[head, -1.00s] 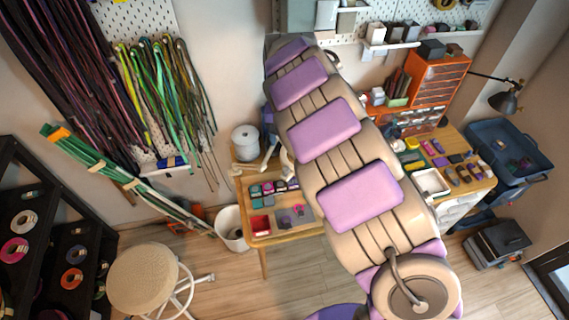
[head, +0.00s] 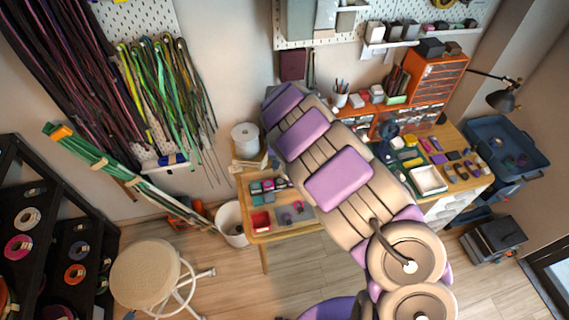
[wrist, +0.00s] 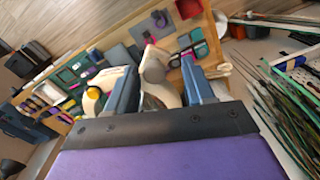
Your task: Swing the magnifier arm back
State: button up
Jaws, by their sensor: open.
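My gripper (wrist: 160,76) shows in the wrist view, with its two blue fingers apart. A pale cream part with a rounded greyish end (wrist: 153,66) lies between and beyond the fingers; I cannot tell whether it is the magnifier arm or whether they touch it. Another cream part with a dark and yellow patch (wrist: 93,100) lies by the left finger. In the head view, a dark blue ring-like thing (head: 388,132) stands on the bench, right of my arm, and may be the magnifier. My fingers are hidden behind my arm there.
The wooden bench (head: 285,233) holds small coloured boxes at left and a white tray (head: 429,180) at right. An orange drawer unit (head: 437,78) stands behind. A black desk lamp (head: 502,98), a stool (head: 145,275) and hanging cords (head: 165,95) are around it. Floor in front is open.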

jog(key=shift+d, duration=0.4)
jog(key=c, duration=0.6)
jog(key=shift+a, duration=0.15)
grip_shut()
